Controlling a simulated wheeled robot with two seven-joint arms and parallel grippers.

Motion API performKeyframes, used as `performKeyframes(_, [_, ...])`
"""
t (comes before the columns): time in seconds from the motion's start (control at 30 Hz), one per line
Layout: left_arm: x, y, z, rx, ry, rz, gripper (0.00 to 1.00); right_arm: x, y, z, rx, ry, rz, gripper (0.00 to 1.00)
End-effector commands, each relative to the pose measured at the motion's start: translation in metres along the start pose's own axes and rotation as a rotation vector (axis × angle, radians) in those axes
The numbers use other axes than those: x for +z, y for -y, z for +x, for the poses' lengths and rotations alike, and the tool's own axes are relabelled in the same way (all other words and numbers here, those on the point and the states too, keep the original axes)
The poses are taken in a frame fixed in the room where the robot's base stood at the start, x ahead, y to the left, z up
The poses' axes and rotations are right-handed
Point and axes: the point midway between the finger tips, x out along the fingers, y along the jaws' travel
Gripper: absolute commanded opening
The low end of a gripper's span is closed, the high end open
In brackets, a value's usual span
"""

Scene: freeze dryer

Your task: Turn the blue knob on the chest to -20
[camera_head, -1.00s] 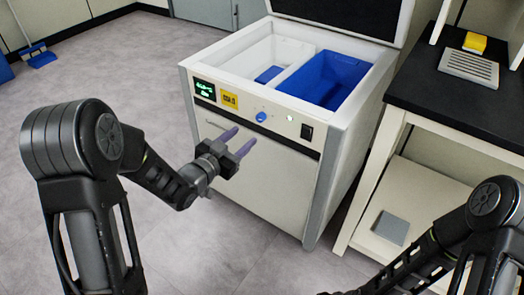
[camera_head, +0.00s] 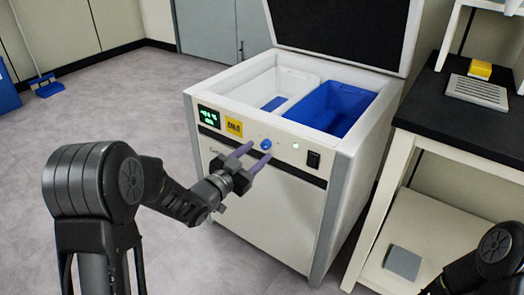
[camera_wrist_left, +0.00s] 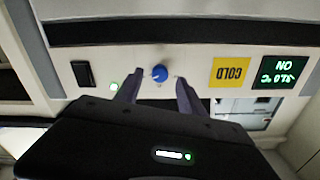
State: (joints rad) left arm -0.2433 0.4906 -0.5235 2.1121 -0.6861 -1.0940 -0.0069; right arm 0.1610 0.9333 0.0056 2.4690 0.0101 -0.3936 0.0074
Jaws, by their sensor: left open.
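The blue knob (camera_head: 266,144) is on the front panel of the white chest (camera_head: 262,215), between the yellow label and a small lit green light. My left gripper (camera_head: 254,156) is open, its two purple-grey fingers pointing at the panel just below and in front of the knob. In the left wrist view, upside down, the knob (camera_wrist_left: 160,73) lies between and slightly beyond the open fingertips (camera_wrist_left: 157,80), with no visible contact. The display (camera_head: 209,117) is lit green; in the wrist view the display (camera_wrist_left: 277,72) reads ON and a degree value too small to read surely. My right gripper is out of view.
The chest's lid (camera_head: 345,30) stands open above a white bin (camera_head: 262,86) and a blue bin (camera_head: 335,98). A black switch (camera_head: 313,159) is right of the knob. A bench (camera_head: 440,105) stands close at the right.

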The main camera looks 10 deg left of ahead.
Motion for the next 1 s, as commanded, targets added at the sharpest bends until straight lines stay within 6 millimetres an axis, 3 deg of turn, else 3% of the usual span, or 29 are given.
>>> performKeyframes(0.23, [0.001,-0.001,0.030,0.001,0.000,0.001,0.47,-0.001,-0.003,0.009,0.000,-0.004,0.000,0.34])
performKeyframes(0.57, [0.000,0.000,0.033,-0.001,0.000,-0.001,0.46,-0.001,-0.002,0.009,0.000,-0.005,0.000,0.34])
performKeyframes(1.0, [0.000,0.000,0.033,-0.001,0.000,-0.001,0.10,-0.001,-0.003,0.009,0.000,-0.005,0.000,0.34])
